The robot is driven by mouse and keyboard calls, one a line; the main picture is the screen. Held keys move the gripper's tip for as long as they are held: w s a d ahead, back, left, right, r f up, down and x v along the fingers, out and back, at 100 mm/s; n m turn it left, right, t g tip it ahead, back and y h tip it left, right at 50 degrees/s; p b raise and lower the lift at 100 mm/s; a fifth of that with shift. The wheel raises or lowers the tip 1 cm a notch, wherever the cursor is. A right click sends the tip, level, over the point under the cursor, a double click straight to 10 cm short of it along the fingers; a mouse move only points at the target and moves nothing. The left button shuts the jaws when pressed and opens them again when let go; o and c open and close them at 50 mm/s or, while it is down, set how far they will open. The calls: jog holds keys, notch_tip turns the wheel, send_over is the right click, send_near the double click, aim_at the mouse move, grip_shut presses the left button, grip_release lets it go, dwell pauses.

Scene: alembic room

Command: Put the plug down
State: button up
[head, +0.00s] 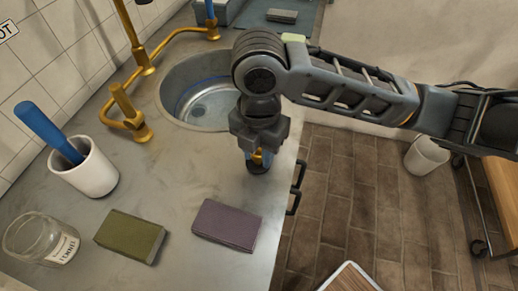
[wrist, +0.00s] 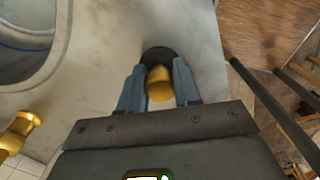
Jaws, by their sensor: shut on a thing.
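The plug has a brass knob on a dark round base; the knob shows between my fingers in the wrist view (wrist: 160,84).
The round sink (head: 205,105) lies behind and left of my gripper, with a brass tap (head: 137,125) beside it. A purple block (head: 227,224), a green block (head: 130,236), a white cup (head: 92,172) and a glass jar (head: 42,238) stand in front. Black handles (head: 296,188) stick out at the right edge.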

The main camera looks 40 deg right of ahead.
aim_at(259, 150)
jog(key=o, duration=1.1)
jog(key=shift+f, duration=0.1)
jog(key=shift+c, duration=0.2)
notch_tip(259, 150, up, 12)
jog(key=p, duration=0.1)
jog(key=shift+r, duration=0.2)
